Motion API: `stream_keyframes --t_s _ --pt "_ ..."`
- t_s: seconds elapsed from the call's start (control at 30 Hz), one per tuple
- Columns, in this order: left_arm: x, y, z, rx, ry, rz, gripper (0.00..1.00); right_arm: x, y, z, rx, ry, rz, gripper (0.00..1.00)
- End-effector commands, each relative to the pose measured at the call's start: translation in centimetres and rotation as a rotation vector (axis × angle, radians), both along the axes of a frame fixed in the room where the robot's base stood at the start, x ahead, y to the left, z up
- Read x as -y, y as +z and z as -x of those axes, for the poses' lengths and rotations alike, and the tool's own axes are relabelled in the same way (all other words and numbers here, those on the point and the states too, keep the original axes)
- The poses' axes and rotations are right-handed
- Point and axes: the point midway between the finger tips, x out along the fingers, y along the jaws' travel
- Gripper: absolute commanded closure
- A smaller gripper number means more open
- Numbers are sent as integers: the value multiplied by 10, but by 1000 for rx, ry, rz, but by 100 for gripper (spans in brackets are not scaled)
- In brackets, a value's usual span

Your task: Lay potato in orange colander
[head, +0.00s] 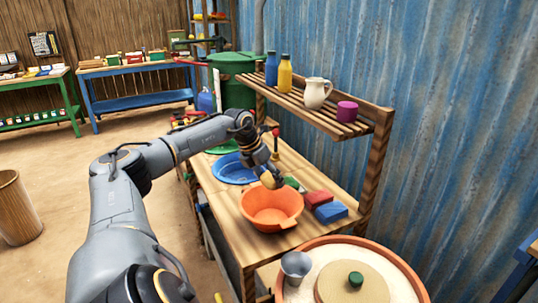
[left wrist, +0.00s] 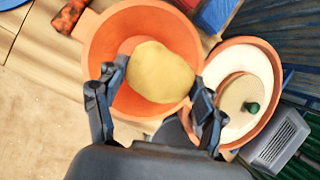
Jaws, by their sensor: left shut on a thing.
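The potato (left wrist: 160,72) is a yellowish-tan lump between the two fingers of my left gripper (left wrist: 156,84), which is shut on it. In the head view the potato (head: 267,180) shows at the gripper's tip, above the back part of the orange colander (head: 272,222). The colander stands on the wooden bench, and its inside looks empty. In the left wrist view the colander (left wrist: 100,40) lies behind the potato, which hides part of its bottom. The gap between potato and colander is hard to judge. My right gripper is not in view.
Red (head: 318,198) and blue (head: 331,212) blocks stand right of the colander. A blue basin (head: 228,170) is behind it. A slatted shelf (head: 330,122) with bottles and a jug overhangs the bench.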

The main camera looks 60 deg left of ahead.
Motion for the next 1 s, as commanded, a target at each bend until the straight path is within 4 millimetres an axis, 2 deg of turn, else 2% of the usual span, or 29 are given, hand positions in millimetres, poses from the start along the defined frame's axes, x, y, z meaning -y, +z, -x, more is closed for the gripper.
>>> stream_keyframes --t_s 1.0 --pt "0 -52 0 0 0 0 70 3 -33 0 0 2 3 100"
